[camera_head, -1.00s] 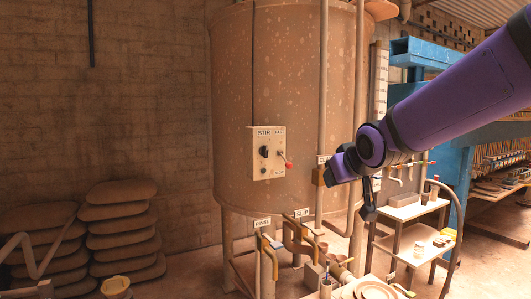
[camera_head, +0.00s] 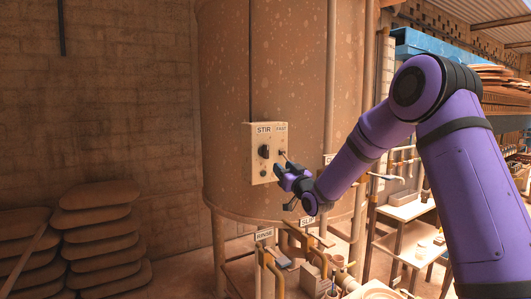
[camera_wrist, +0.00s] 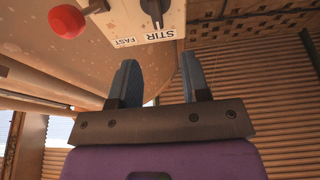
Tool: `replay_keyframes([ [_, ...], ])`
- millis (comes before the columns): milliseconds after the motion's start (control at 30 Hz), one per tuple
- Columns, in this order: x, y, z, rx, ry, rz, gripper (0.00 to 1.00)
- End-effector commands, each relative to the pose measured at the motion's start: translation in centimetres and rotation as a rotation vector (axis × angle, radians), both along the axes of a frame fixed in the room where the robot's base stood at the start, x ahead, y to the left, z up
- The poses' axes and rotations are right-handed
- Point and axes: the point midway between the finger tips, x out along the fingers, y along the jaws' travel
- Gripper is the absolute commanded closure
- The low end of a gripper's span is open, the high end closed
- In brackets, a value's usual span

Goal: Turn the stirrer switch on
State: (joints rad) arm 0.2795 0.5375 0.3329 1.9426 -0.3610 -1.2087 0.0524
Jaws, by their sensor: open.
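A pale control box (camera_head: 252,165) labelled STIR and FAST is mounted on the large rusty tank. It bears a black rotary knob (camera_head: 264,151) under the STIR label and a small lever under FAST. The lever's red ball is hidden behind my gripper in the head view. In the wrist view, which sees the box upside down, the red ball (camera_wrist: 67,21) is at the upper left and the black knob (camera_wrist: 155,10) at the top middle. My gripper (camera_head: 281,174) is at the box's lower right. Its two fingers (camera_wrist: 162,78) are apart with nothing between them.
The tank (camera_head: 290,60) fills the middle behind the box. Below are the RINSE pipe (camera_head: 264,235) and the SLIP pipe with valves. Stacked slabs (camera_head: 100,235) lie at the left. A shelf table (camera_head: 408,210) stands at the right, behind my arm.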

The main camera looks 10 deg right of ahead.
Motion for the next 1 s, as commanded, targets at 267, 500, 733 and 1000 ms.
replay_keyframes([
  [267, 1.2, -0.1, -0.4, 0.032, -0.052, 0.012, 0.57],
  [500, 4.3, 1.0, 1.0, 0.032, -0.052, 0.012, 0.57],
  [733, 7.8, 2.2, 2.5, 0.032, -0.050, 0.011, 0.57],
  [1000, 9.8, 2.8, 3.4, 0.031, -0.048, 0.011, 0.57],
])
